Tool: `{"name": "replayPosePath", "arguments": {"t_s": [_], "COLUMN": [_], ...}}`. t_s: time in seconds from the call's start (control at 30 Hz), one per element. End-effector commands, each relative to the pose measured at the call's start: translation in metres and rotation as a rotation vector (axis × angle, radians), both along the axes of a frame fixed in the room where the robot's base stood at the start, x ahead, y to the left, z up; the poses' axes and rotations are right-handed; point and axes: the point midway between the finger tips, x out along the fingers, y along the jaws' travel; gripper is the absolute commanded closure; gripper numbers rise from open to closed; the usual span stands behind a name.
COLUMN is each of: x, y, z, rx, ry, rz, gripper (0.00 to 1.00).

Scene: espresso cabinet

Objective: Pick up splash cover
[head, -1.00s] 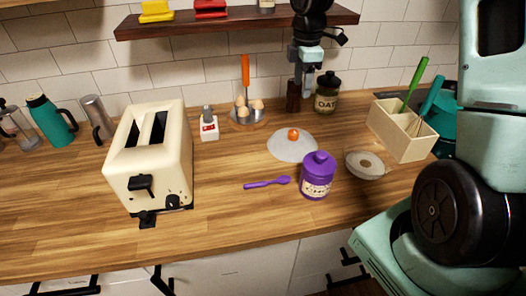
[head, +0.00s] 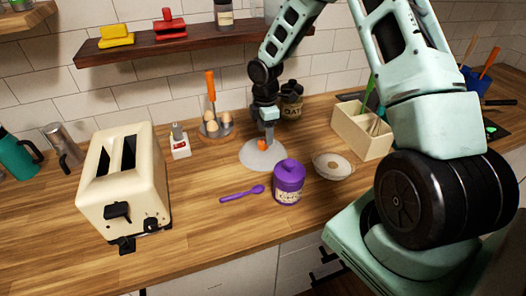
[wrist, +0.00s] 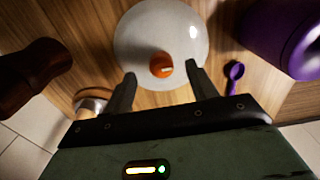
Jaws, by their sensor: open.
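The splash cover, a pale round dome (head: 258,156) with an orange knob (head: 262,144), lies on the wooden counter behind the purple jar. It fills the upper middle of the wrist view (wrist: 140,38), where its orange knob (wrist: 161,66) also shows. My gripper (head: 267,140) points down at the knob. In the wrist view my gripper (wrist: 162,76) is open, with one finger on each side of the knob and clear gaps between. It holds nothing. I cannot tell how far the fingertips are above the dome.
A purple jar (head: 288,186) and purple spoon (head: 242,194) lie in front. A shallow round dish (head: 333,166) and a utensil box (head: 357,132) are to the right. An oat jar (head: 291,105) stands behind, an egg stand (head: 217,132) to the left. A shelf (head: 170,42) hangs above.

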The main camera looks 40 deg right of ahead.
Motion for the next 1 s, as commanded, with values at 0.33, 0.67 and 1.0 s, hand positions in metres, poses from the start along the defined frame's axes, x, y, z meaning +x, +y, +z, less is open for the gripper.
{"name": "replayPosePath", "arguments": {"t_s": [0.33, 0.67, 1.0], "x": [0.001, 0.002, 0.002], "y": [0.007, 0.007, 0.007], "z": [-0.04, -0.044, -0.043], "rx": [0.001, 0.0, 0.0], "ry": [0.002, 0.001, 0.001], "rz": [0.001, 0.0, 0.0], "gripper": [0.43, 0.56, 1.0]}}
